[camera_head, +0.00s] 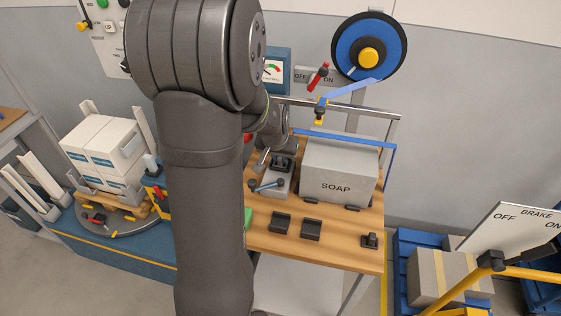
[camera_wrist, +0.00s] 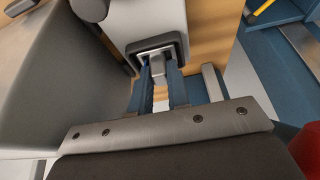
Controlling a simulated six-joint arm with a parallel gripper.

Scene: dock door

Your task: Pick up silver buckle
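In the wrist view my gripper (camera_wrist: 160,78) has two dark blue-grey fingers that reach up the picture. A small silver-grey piece (camera_wrist: 157,66), which looks like the silver buckle, lies between the fingertips. It sits in front of a dark, grey-rimmed recess (camera_wrist: 154,46) on a pale grey block. I cannot tell whether the fingers touch the piece. In the head view my arm hides most of the gripper. The grey fixture (camera_head: 277,183) with dark parts stands on the wooden bench left of the soap box, and the buckle cannot be picked out there.
The large SOAP box (camera_head: 338,172) stands close beside the fixture. Two dark blocks (camera_head: 297,226) and a small dark clamp (camera_head: 370,241) are on the wooden bench (camera_head: 335,243). A rail and a blue belt reel (camera_head: 369,46) stand behind. The front right of the bench has some bare room.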

